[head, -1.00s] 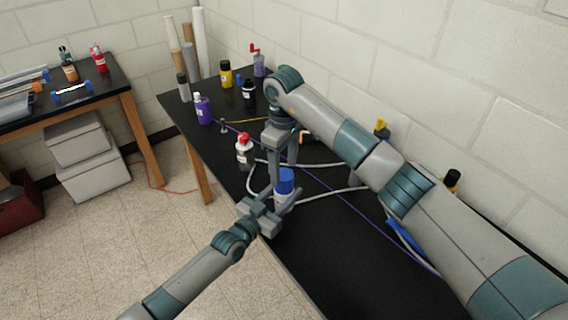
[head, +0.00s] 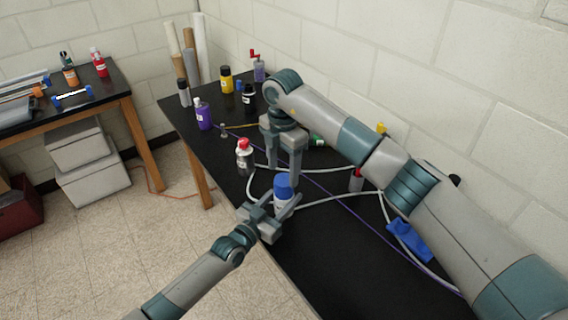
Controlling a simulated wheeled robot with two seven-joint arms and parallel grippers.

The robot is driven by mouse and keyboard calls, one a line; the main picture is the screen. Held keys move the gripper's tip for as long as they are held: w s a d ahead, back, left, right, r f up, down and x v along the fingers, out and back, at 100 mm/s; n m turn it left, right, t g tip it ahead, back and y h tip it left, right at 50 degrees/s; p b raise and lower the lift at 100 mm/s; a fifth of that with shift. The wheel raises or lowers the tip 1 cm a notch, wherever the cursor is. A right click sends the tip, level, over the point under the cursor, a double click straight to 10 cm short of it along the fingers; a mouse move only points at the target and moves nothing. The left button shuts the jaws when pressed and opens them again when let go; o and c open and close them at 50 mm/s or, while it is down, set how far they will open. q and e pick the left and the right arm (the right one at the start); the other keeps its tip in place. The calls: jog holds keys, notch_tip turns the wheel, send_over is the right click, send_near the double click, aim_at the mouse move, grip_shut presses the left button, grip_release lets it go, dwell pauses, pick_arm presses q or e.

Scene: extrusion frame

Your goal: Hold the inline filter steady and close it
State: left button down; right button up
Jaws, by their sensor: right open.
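The inline filter (head: 283,190) stands near the front edge of the black table, a white body with a blue cap on top. My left gripper (head: 277,204) reaches in from the lower left, with a finger on either side of the filter's body. It appears shut on it; the contact is partly hidden. My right gripper (head: 284,177) points down just above and behind the blue cap. Its fingers are apart with nothing between them. I cannot tell how tightly the cap sits.
A white hose (head: 335,196) and a purple cord (head: 331,198) cross the table. Several bottles, including a purple one (head: 203,116), stand farther back.

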jog(key=n, duration=0.4)
jog(key=shift+r+n, duration=0.15)
jog(key=shift+n, duration=0.25)
jog(key=n, duration=0.4)
jog(key=shift+r, duration=0.15)
jog(key=n, duration=0.5)
jog(key=shift+r, duration=0.1)
jog(key=n, duration=0.4)
jog(key=shift+r, duration=0.1)
jog(key=n, duration=0.5)
jog(key=shift+r, duration=0.1)
jog(key=n, duration=0.4)
jog(key=shift+r, duration=0.15)
jog(key=n, duration=0.4)
jog(key=shift+s+d+n, duration=0.1)
jog(key=shift+n, duration=0.3)
jog(key=n, duration=0.3)
jog(key=shift+r, duration=0.15)
